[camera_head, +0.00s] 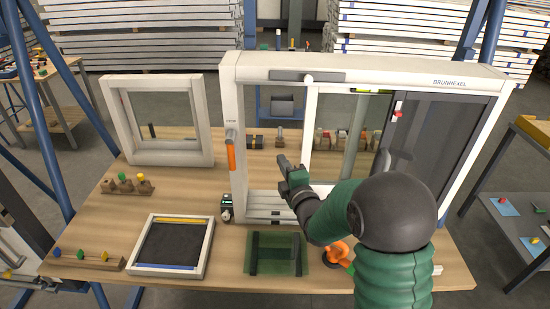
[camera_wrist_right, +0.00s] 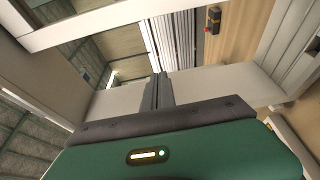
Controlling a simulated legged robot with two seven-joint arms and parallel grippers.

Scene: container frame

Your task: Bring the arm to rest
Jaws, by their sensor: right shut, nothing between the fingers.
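My right arm, green with a dark round joint, reaches in from the lower right of the head view. My right gripper (camera_head: 281,160) is in front of the large white frame (camera_head: 240,150), over the opening's lower part. Its fingers are shut and hold nothing. In the wrist view the gripper (camera_wrist_right: 158,78) shows its two dark fingers pressed together above the green body, with a pale frame bar behind them. Whether it touches the frame cannot be told. My left gripper is not in view.
The wooden table (camera_head: 95,220) carries a small white window frame (camera_head: 108,120), a framed dark panel (camera_head: 207,250) and a green glass plate (camera_head: 275,235). An orange suction tool (camera_head: 338,250) lies by my arm. The frame has an orange handle (camera_head: 231,155) and a dark sliding panel (camera_head: 445,130).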

